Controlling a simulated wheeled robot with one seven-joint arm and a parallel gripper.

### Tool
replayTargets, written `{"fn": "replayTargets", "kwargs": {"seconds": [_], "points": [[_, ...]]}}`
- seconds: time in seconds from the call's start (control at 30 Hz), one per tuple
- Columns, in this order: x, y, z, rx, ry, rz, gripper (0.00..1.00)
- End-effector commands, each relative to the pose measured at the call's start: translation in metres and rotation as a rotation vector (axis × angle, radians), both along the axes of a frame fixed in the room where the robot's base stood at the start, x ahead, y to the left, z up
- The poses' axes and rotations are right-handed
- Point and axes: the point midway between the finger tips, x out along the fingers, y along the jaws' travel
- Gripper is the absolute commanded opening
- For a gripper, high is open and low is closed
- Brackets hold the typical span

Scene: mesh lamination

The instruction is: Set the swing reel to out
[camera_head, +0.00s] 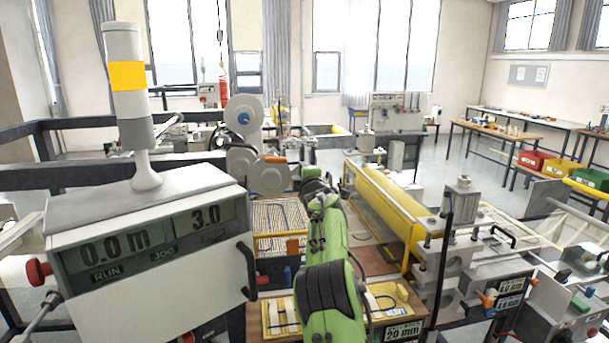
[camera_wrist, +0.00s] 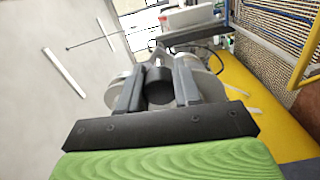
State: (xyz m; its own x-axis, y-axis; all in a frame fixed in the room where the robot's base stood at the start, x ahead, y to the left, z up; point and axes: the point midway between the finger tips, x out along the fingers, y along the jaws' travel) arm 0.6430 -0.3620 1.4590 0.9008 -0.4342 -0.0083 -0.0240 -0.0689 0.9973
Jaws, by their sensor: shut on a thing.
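Grey-white reel discs stand behind my green arm in the head view: an upper one with a blue hub (camera_head: 244,118) and a lower one (camera_head: 268,180), which looks like the swing reel. An orange piece (camera_head: 275,159) shows at the top of the lower disc. In the wrist view, my gripper (camera_wrist: 158,72) has its two grey fingers on either side of a dark cylinder (camera_wrist: 160,88), shut on it. Pale round discs (camera_wrist: 208,85) show behind the fingers on both sides. My arm hides the gripper in the head view. I cannot tell which position the reel is set to.
A control box (camera_head: 150,260) with a signal lamp (camera_head: 127,75) stands at the left front, reading 0.0 m and 3.0. A yellow roller (camera_head: 390,205) and a metal press (camera_head: 460,215) stand right of my arm. Yellow-framed mesh lies close to my arm.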

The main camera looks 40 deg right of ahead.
Motion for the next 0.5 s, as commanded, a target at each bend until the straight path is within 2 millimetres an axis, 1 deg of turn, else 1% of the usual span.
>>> {"fn": "replayTargets", "kwargs": {"seconds": [0.03,0.17,0.2,0.33,0.5], "points": [[-0.0021,-0.0004,0.0112,-0.017,-0.019,-0.003,0.00],[-0.0024,-0.0005,0.0121,-0.018,-0.022,-0.003,0.00],[-0.0024,-0.0005,0.0122,-0.018,-0.022,-0.004,0.37],[-0.0023,-0.0005,0.0107,-0.015,-0.019,-0.004,0.57],[-0.0015,-0.0003,0.0073,-0.010,-0.014,-0.002,0.58]]}}
